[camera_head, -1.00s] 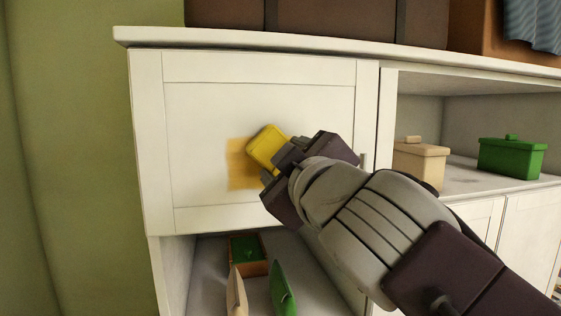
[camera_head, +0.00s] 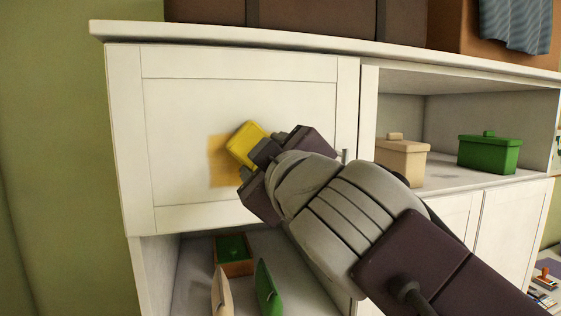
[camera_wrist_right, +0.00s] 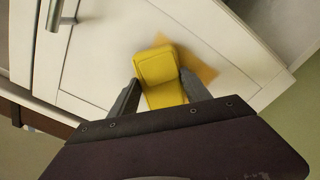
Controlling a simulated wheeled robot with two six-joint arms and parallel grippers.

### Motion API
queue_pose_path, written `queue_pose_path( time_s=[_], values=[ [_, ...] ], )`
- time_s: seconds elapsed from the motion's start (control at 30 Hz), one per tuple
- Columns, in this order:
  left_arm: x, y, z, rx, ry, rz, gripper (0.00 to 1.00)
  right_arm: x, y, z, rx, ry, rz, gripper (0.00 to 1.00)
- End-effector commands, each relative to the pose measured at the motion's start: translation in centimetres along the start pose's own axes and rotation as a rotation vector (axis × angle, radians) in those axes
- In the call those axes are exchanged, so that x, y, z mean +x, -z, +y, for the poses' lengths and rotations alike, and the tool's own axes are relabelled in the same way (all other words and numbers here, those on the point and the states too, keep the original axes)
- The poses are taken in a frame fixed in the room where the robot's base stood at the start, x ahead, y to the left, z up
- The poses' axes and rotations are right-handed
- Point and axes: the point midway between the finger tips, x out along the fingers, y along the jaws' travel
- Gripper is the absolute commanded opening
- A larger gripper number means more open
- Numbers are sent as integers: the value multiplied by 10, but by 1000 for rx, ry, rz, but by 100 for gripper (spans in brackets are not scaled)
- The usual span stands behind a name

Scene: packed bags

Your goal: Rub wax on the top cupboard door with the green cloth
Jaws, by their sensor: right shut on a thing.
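The top cupboard door (camera_head: 290,100) is white, shut, and has a raised frame. An amber, square-looking patch (camera_head: 219,172) shows on its panel, partly hidden by what I hold. My right gripper (camera_head: 257,160) is shut on a yellow, rounded block-like pad (camera_head: 243,142), not a green cloth. In the right wrist view the pad (camera_wrist_right: 158,70) sits between the two fingers, over the patch (camera_wrist_right: 199,69). I cannot tell if it presses on the door. No green cloth shows that I can make out. My left gripper is out of view.
A metal handle (camera_wrist_right: 60,16) juts from the door. The open shelf at right holds a beige box (camera_head: 402,162) and a green box (camera_head: 489,155). Below the door stand a brown box (camera_head: 236,268) and upright beige and green pieces. A blue-grey cloth (camera_head: 515,25) hangs at top right.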

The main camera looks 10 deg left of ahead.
Motion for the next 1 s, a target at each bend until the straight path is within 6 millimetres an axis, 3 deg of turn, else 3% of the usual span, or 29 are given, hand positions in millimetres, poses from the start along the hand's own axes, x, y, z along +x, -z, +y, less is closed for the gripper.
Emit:
queue_pose_path(
  time_s=[0.23, 0.53, 0.83, 1.0],
  values=[
    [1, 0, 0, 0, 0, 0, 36, 0, 4, -5, -1, 1, 1, 23],
    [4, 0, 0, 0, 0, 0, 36, -1, 27, -27, -1, 3, 3, 23],
    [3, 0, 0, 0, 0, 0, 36, -1, 33, -33, 0, 1, 1, 23],
    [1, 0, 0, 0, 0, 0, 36, -1, 46, -46, -1, 2, 2, 23]
  ],
)
